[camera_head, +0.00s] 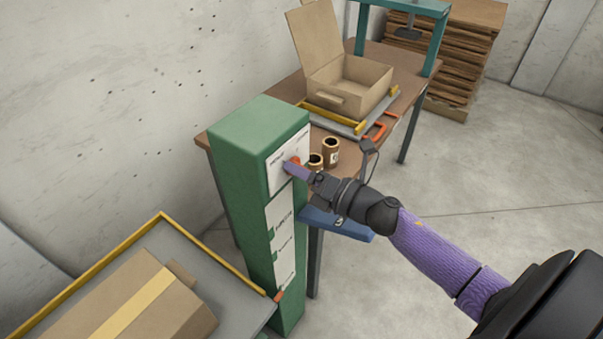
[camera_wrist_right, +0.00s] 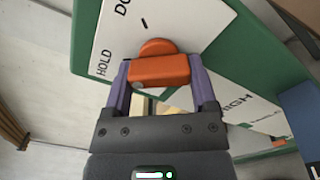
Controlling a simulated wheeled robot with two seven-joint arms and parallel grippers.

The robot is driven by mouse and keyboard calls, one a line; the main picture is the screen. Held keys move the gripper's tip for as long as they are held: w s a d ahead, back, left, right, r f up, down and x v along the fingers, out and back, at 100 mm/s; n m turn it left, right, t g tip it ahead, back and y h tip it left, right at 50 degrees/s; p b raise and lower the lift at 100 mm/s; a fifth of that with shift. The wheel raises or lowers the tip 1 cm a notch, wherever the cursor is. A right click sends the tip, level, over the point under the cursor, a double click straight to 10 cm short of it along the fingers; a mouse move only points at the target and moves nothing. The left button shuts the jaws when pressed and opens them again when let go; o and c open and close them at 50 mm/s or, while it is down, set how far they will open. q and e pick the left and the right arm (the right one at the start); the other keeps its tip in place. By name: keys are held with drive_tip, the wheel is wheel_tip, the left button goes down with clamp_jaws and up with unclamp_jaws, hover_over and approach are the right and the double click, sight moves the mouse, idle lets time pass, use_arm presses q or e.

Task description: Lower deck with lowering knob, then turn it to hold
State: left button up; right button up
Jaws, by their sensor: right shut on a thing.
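The lowering knob is orange and sits on the white upper panel of a green cabinet (camera_head: 240,150). It shows in the head view (camera_head: 293,161) and, larger, in the right wrist view (camera_wrist_right: 160,68), beside the printed word HOLD. My right gripper (camera_head: 299,169) reaches the panel from the right, and its purple fingers are shut on the knob from both sides. In the right wrist view the fingers (camera_wrist_right: 160,85) flank the knob's bar. The deck (camera_head: 235,290) appears to be the grey platform with a yellow edge at the lower left, bearing a taped carton. My left gripper is not in view.
A wooden table (camera_head: 385,55) behind the cabinet holds an open cardboard box (camera_head: 350,85) and two brown rolls (camera_head: 331,152). A blue bracket (camera_head: 335,223) sticks out below my right wrist. The floor at the right is clear.

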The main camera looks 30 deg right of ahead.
drive_tip(key=shift+f+n, duration=0.1)
drive_tip(key=shift+n, duration=0.3)
drive_tip(key=o, duration=1.2)
drive_tip(key=shift+c, duration=0.2)
drive_tip(key=v, duration=1)
